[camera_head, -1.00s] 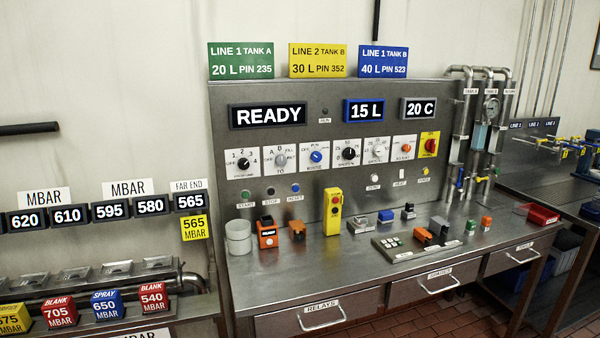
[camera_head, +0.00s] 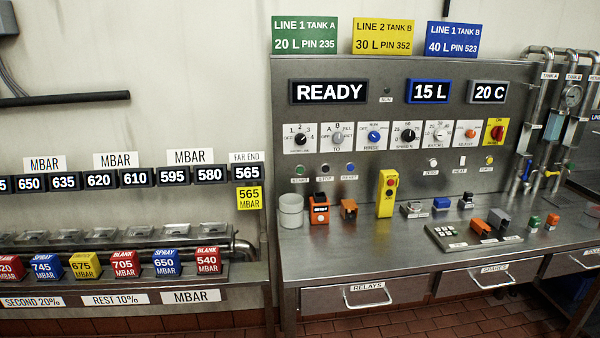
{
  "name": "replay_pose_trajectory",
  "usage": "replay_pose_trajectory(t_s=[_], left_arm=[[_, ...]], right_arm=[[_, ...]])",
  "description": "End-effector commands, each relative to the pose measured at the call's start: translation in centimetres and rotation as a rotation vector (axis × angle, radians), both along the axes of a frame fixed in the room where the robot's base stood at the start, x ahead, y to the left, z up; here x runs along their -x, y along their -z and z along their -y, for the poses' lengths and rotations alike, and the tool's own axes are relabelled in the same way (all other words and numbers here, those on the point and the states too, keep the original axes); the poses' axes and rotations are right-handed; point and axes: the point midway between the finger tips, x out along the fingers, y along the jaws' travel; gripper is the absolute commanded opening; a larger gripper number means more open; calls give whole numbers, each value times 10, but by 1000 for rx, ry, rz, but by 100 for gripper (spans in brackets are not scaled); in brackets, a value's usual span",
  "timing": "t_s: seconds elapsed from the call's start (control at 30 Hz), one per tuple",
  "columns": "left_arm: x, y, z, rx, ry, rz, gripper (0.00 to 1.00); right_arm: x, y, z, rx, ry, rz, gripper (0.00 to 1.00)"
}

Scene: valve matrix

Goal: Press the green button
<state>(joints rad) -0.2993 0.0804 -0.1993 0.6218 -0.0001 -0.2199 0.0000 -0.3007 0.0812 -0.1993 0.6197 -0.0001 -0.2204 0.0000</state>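The green button (camera_head: 299,169) is a small round button on the lower left of the grey upright control panel, above a label that seems to read START. A dark button (camera_head: 324,168) labelled STOP and a blue button (camera_head: 350,167) are to its right in the same row. A display (camera_head: 329,91) above reads READY. Neither of my grippers shows in the head view, so nothing of mine is near the button.
A rack of coloured MBAR blocks (camera_head: 125,263) stands left. Brick-red floor shows in front.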

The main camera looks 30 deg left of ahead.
Motion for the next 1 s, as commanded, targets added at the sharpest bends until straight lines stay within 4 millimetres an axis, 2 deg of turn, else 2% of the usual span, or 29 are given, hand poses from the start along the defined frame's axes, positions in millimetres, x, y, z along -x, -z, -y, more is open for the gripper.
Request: replay_pose_trajectory(t_s=[0.07,0.47,1.0], left_arm=[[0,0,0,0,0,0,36],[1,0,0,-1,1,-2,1],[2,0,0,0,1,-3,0]], right_arm=[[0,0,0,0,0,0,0],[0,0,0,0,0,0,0],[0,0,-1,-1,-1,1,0]])
